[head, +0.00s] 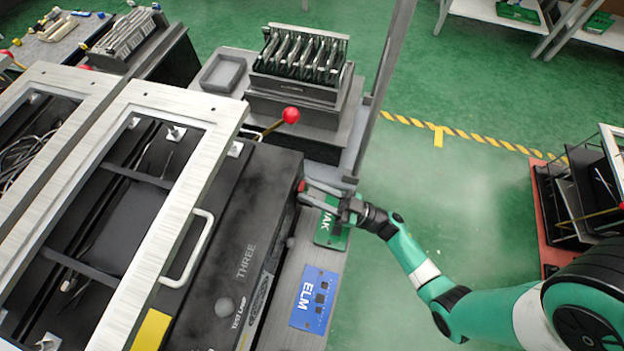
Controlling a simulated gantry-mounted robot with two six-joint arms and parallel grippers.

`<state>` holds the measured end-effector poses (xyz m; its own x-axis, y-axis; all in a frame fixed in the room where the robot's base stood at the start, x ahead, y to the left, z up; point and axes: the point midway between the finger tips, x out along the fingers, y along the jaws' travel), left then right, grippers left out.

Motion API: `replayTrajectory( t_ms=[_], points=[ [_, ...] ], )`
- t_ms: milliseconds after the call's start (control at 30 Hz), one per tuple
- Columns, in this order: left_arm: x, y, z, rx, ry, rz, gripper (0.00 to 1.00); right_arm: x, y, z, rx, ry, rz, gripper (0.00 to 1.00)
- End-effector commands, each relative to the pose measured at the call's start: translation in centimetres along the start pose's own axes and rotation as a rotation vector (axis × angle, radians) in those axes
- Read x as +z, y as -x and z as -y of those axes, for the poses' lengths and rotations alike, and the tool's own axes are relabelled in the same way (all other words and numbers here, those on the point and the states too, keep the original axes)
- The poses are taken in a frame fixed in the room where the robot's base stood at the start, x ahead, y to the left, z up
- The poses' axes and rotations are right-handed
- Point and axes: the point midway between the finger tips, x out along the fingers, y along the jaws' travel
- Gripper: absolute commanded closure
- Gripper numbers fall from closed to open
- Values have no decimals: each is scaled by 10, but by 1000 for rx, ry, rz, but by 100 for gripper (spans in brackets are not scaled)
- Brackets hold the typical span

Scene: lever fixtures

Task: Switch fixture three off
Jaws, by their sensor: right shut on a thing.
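Fixture three (222,250) is a dark box marked "THREE" and "TEST LAMP", with a grey round lamp (225,307) on it. A light metal frame (165,250) with a pale handle (190,250) lies over its left part. A lever with a red ball (290,115) sticks up at the fixture's far end. My right gripper (308,190) reaches in from the right to the fixture's right edge. It is shut on a small red part (301,186) there, mostly hidden by the fingers. My left gripper is out of view.
A green card (331,228) and a blue "ELM" card (314,298) lie on the bench ledge beside the fixture. A rack of dark boards (300,58) and a grey tray (222,73) stand behind. A grey post (385,80) rises behind my gripper.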

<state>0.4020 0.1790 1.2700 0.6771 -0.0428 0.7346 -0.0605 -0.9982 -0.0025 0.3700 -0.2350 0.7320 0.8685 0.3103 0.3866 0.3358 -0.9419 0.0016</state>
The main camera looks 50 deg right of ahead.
Motion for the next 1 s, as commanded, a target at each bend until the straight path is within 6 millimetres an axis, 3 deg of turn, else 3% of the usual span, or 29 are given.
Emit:
replayTrajectory(
  t_ms=[267, 300, 433, 1000],
  points=[
    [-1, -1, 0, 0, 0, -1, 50, 0, 0, 0, 2, 0, 0, 100],
    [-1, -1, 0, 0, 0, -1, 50, 0, 0, 0, 2, 0, 0, 58],
    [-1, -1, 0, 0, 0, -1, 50, 0, 0, 0, 2, 0, 1, 35],
    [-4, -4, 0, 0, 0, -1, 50, -2, 6, -1, 4, -2, 3, 35]
  ],
)
